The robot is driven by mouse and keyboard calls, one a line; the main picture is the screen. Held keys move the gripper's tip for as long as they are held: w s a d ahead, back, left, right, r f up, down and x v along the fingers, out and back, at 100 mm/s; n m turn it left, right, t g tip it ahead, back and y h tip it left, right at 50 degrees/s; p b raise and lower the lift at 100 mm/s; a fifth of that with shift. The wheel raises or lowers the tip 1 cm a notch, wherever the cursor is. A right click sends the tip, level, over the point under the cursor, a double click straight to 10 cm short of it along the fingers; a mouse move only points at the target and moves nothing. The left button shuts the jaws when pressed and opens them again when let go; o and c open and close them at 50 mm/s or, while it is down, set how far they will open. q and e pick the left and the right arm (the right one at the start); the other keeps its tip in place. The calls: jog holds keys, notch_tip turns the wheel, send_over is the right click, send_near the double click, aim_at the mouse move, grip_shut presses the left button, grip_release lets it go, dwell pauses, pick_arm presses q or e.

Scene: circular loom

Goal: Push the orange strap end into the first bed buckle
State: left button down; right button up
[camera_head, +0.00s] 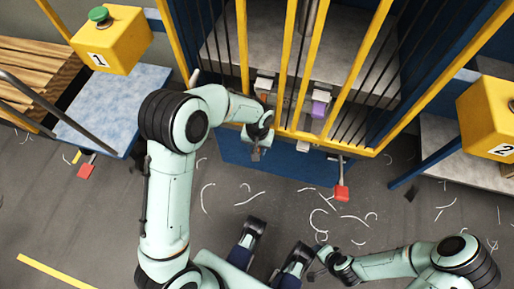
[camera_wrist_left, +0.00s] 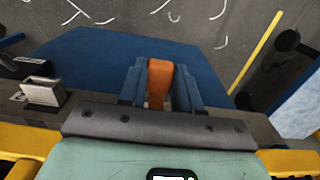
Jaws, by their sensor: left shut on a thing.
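My left gripper (camera_head: 257,154) is at the front edge of the yellow-barred machine. In the left wrist view its two blue fingers (camera_wrist_left: 160,88) are shut on the orange strap end (camera_wrist_left: 159,76), which shows between them. A silver buckle (camera_wrist_left: 42,92) sits on the machine's edge to the left in that view, apart from the strap end. A silver fitting that looks like this buckle (camera_head: 302,146) shows right of my left gripper in the head view. I cannot tell whether it is the first one. My right gripper (camera_head: 316,262) is low in the head view, away from the machine; its jaws are too small to read.
Yellow bars (camera_head: 286,70) stand close to my left arm. A purple block (camera_head: 319,108) is behind them. A blue panel (camera_head: 232,168) lies below the edge. A red tag (camera_head: 341,193) hangs at the right. Yellow boxes "1" (camera_head: 112,40) and "2" (camera_head: 490,120) flank the machine.

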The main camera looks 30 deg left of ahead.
pick_arm(q)
jog(key=shift+w+a+r, duration=0.1)
jog(key=shift+w, duration=0.25)
jog(key=shift+s+p, duration=0.25)
jog(key=shift+p, duration=0.2)
dwell(1.2)
jog(key=shift+s, duration=0.1)
dwell(0.4)
dwell(0.6)
jog(key=shift+w, duration=0.2)
dwell(0.4)
jog(key=c, duration=0.7)
grip_release()
